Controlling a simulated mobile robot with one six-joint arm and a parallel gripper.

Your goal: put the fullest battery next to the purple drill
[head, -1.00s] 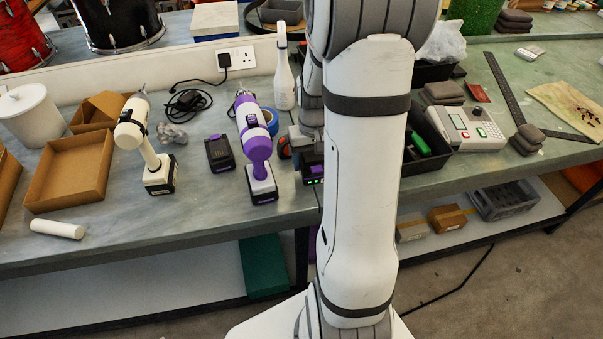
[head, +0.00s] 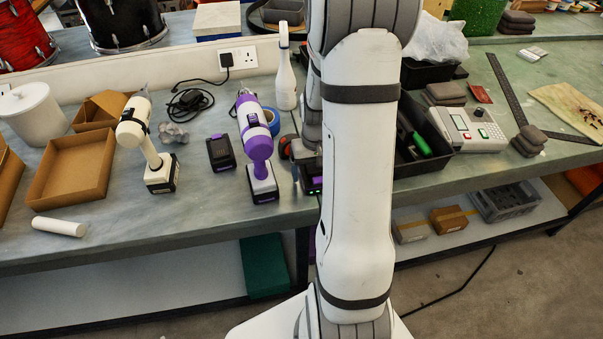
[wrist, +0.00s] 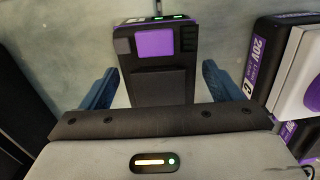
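The purple drill (head: 257,140) stands on the bench in the head view, on its battery base. A dark battery with a purple latch and lit green lights (head: 313,186) is to its right, partly hidden by my arm. In the wrist view this battery (wrist: 158,80) lies between the blue fingers of my gripper (wrist: 159,74). The fingers are open, with a gap on each side. The drill's base (wrist: 292,75) shows close by at the right. Another dark battery (head: 220,151) lies left of the drill; its charge lights cannot be made out.
A white drill (head: 150,150), a cardboard tray (head: 70,172) and a black charger cable (head: 190,100) are to the left. Blue tape (head: 271,118) and a white bottle (head: 286,82) stand behind the purple drill. A black bin (head: 418,165) is to the right. The bench front is mostly clear.

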